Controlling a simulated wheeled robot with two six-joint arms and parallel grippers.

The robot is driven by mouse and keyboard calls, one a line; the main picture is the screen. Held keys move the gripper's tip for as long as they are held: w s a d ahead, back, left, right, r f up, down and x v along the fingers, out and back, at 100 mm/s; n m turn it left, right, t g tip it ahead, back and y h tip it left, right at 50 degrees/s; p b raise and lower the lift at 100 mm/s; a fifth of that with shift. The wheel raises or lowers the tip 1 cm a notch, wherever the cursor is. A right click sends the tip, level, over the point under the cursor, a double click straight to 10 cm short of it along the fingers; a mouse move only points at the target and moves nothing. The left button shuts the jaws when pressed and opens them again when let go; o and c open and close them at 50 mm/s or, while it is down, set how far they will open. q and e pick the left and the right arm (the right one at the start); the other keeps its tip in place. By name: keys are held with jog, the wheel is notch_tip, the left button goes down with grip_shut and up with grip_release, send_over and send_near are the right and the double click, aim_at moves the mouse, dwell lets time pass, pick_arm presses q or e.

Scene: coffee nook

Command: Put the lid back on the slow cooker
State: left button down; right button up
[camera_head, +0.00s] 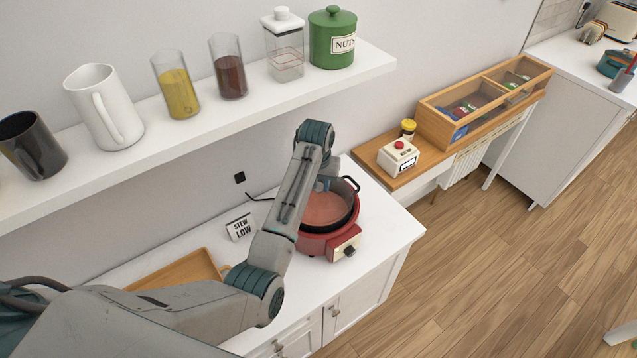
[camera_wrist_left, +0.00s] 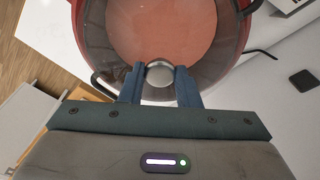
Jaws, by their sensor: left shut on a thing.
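The red slow cooker (camera_head: 313,243) stands on the white counter, with a black rim, black side handles and reddish-brown stew inside. The wrist view shows its stew (camera_wrist_left: 165,30) from above. My left gripper (camera_head: 326,184) is over the back part of the cooker. In the wrist view its blue fingers (camera_wrist_left: 160,78) are shut on a round metal knob (camera_wrist_left: 159,72), which I take as the lid's. The lid's glass is hard to make out against the pot, so I cannot tell whether it touches the rim. My right gripper is not in view.
A "STEW LOW" sign (camera_head: 240,227) and a wooden tray (camera_head: 180,272) are left of the cooker. A shelf (camera_head: 200,126) with a mug, jars and a green canister (camera_head: 332,40) hangs above. A wooden side table (camera_head: 385,182) with a white box (camera_head: 398,157) stands at right.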

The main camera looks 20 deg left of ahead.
pick_arm(q)
jog(key=c, duration=1)
grip_release()
jog(key=shift+o, duration=0.5)
jog(key=o, duration=0.4)
jog(key=shift+r, duration=0.1)
jog(key=shift+r, duration=3.4)
